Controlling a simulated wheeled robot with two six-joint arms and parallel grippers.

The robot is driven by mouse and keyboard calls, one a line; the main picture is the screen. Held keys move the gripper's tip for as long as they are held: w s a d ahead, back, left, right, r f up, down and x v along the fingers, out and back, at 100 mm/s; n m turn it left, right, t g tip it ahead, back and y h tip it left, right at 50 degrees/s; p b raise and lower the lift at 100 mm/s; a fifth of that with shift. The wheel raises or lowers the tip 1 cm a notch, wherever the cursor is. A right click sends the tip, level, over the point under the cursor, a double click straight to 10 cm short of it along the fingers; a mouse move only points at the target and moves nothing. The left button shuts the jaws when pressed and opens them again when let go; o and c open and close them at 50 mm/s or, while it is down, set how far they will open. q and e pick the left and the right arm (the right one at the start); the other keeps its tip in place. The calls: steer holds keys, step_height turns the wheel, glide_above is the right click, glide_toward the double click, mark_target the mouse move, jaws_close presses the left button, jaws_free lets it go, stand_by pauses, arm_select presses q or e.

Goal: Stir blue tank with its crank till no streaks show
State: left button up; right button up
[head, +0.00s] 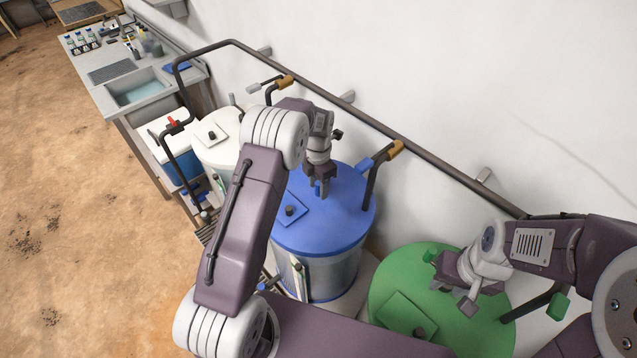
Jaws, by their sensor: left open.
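The blue tank (335,225) has a round blue lid and a greyish see-through wall, partly hidden by my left arm. On the lid is a square hatch (300,208) with a dark knob. My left gripper (320,190) is open and points down at the back part of the lid. A small blue part shows between its fingers, perhaps the crank; whether they touch it I cannot tell. Streaks cannot be made out from here. My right gripper (453,294) is above the green tank's lid (395,290), its fingers apart and apparently empty.
A dark pipe (370,120) runs along the white wall, with an orange-handled branch (394,148) beside the blue tank. A white-lidded tank (215,130) stands to the left, partly behind my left arm. A sink bench (135,90) stands at the far left; open floor lies left.

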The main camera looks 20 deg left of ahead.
arm_select(q)
steer(key=shift+f, duration=0.15)
jaws_close()
steer(key=shift+s, duration=0.1)
stand_by(1.3)
